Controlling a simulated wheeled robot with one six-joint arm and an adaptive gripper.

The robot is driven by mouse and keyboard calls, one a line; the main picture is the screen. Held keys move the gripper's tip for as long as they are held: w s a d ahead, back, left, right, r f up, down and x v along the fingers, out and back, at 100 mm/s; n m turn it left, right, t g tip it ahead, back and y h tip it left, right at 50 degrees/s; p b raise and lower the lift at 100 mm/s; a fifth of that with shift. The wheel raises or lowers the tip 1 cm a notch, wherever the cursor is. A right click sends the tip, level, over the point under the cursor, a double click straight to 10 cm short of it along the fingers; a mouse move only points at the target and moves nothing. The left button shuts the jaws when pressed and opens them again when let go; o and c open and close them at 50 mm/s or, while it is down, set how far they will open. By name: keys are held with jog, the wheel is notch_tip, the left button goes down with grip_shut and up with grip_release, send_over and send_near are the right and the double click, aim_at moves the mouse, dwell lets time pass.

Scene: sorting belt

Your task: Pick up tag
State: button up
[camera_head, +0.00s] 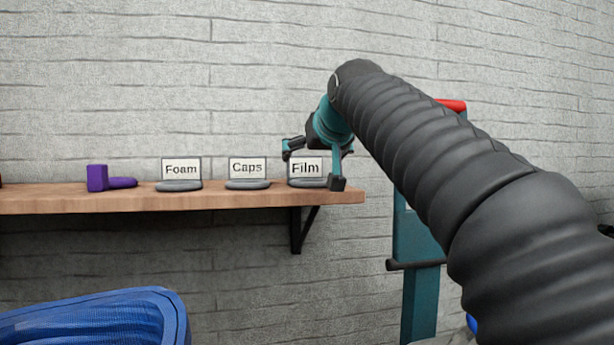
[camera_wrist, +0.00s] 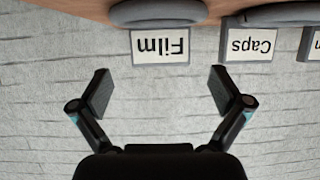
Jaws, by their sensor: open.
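Three white tags on round grey bases stand in a row on a wooden shelf (camera_head: 230,196). They read Foam (camera_head: 181,169), Caps (camera_head: 246,168) and Film (camera_head: 305,167), from left to right. My gripper (camera_head: 314,165) is at the Film tag near the shelf's right end. In the wrist view my gripper (camera_wrist: 160,92) is open and empty. There the Film tag (camera_wrist: 160,46) appears upside down, centred between the fingers and a little beyond their tips. The Caps tag (camera_wrist: 248,45) is to its right, and a third tag (camera_wrist: 315,45) is cut off by the edge.
A purple object (camera_head: 108,179) lies on the shelf left of the tags. A brick wall (camera_head: 140,80) rises behind. A teal upright frame (camera_head: 420,275) stands right of the shelf. A blue mesh container (camera_head: 95,318) is at lower left.

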aim_at(306, 164)
jog(key=shift+x, duration=2.65)
jog(key=shift+r, duration=0.1)
jog(key=shift+c, duration=0.3)
jog(key=c, duration=0.8)
